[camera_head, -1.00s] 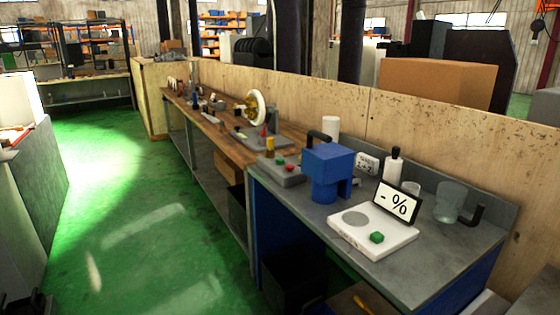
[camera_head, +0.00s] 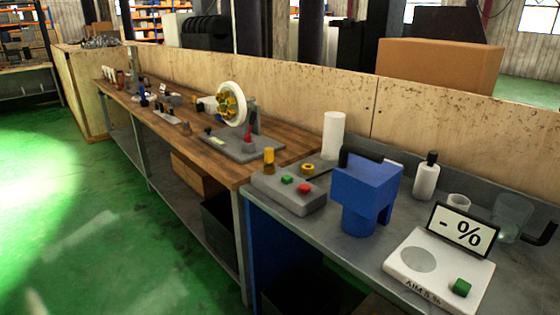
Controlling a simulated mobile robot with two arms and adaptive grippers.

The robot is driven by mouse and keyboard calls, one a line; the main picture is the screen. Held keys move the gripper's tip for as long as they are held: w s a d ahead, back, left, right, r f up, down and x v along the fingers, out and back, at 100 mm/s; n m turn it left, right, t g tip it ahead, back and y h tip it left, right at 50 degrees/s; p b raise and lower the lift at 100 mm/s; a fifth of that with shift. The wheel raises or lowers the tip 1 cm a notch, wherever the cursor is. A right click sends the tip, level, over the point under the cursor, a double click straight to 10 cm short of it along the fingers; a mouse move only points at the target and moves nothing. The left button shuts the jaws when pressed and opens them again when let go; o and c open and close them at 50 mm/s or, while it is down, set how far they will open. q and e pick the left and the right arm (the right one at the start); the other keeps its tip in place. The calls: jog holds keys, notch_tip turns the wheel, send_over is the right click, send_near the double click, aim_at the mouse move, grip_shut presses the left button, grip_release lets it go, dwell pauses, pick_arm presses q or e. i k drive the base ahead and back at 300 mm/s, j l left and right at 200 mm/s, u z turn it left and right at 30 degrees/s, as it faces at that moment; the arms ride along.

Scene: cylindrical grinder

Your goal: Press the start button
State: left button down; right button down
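A grey control box (camera_head: 290,192) sits on the bench near the corner where the wooden top meets the grey top. It carries a green button (camera_head: 287,180), a red button (camera_head: 304,188), a yellow ring-shaped part (camera_head: 307,169) and a yellow upright knob (camera_head: 269,158). I cannot read any start label on either green button. Neither of my grippers shows in this view.
A blue machine (camera_head: 364,194) stands right of the control box. A white cylinder (camera_head: 333,135), a white bottle (camera_head: 427,178) and a glass jar (camera_head: 511,214) stand behind. A white wheel on a stand (camera_head: 231,104) is on the wooden bench (camera_head: 215,166). Green floor (camera_head: 80,230) is clear at left.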

aim_at(286, 180)
jog(key=i+j+z, duration=0.1)
jog(key=j, duration=0.25)
jog(key=i+j+z, duration=0.1)
jog(key=i+j, duration=0.25)
jog(key=i+j+z, duration=0.1)
jog(key=j, duration=0.3)
jog(key=i+j, duration=0.25)
jog(key=j, duration=0.15)
jog(key=i+j+z, duration=0.15)
jog(key=j, duration=0.25)
